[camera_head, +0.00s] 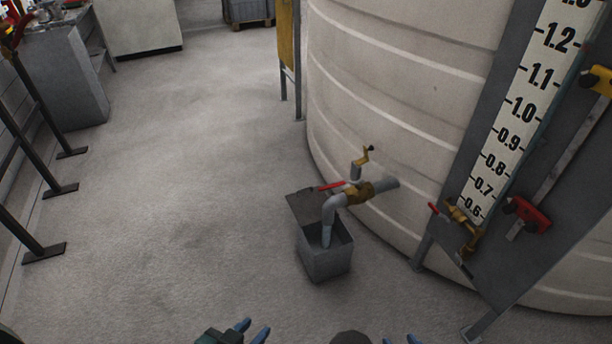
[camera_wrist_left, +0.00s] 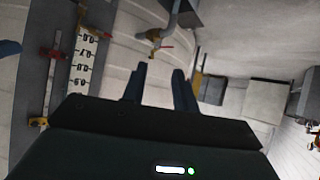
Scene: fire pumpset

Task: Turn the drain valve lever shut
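The drain valve has a brass body (camera_head: 358,193) on a grey pipe from the tank. Its red lever (camera_head: 332,187) points left along the pipe, above a grey sump box (camera_head: 326,262). In the left wrist view the valve (camera_wrist_left: 153,36) shows at the top, beyond my fingers, with its red lever (camera_wrist_left: 140,36) small. My left gripper (camera_head: 253,331) is low at the bottom edge, well short of the valve, with fingers apart and empty; these also show in the left wrist view (camera_wrist_left: 158,82). My right gripper (camera_head: 400,340) shows only fingertips, apart, at the bottom edge.
The cream tank (camera_head: 400,90) stands behind the valve. A level gauge board (camera_head: 520,110) with brass and red-handled fittings stands at right. A brass crank-like fitting (camera_head: 362,157) rises above the valve. Open floor (camera_head: 180,220) lies left; black stands (camera_head: 45,190) are at far left.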

